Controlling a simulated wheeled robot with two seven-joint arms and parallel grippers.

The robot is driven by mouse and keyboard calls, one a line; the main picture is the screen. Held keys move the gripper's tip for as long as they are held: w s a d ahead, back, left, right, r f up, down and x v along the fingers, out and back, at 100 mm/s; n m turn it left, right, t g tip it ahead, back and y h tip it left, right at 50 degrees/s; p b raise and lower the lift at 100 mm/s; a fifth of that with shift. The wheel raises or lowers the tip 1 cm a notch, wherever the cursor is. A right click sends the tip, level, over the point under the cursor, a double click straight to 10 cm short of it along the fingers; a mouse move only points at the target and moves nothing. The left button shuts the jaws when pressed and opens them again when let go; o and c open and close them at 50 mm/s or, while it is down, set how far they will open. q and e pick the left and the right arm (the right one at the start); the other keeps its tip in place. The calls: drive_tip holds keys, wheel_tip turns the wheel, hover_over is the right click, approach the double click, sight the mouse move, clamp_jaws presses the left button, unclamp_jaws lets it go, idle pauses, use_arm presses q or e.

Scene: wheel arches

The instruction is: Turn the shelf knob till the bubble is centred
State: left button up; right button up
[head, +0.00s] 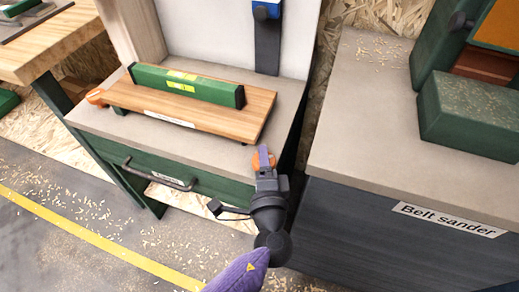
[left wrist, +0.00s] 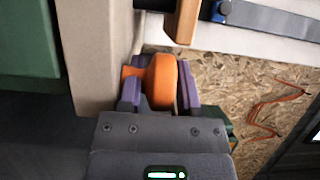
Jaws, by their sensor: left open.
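A wooden shelf (head: 190,105) lies on the grey top of a green drawer unit in the head view, with a green spirit level (head: 186,85) on it. The level's yellow vials face up, but the bubble is too small to make out. An orange knob (left wrist: 163,80) sits between the two purple fingers of my left gripper (left wrist: 160,88) in the left wrist view. The fingers are open around the knob. In the head view the left gripper (head: 264,160) is at the shelf's front right, partly covering the knob. My right gripper is not in view.
A second orange knob (head: 96,97) shows at the shelf's left end. The drawer handle (head: 160,176) sticks out below. A belt sander bench (head: 370,150) stands close on the right, with a narrow dark gap between. Wood shavings lie on the floor.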

use_arm(q)
drive_tip(key=shift+c, duration=0.7)
clamp_jaws()
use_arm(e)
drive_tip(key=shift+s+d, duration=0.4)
use_arm(q)
drive_tip(key=shift+h, duration=0.3)
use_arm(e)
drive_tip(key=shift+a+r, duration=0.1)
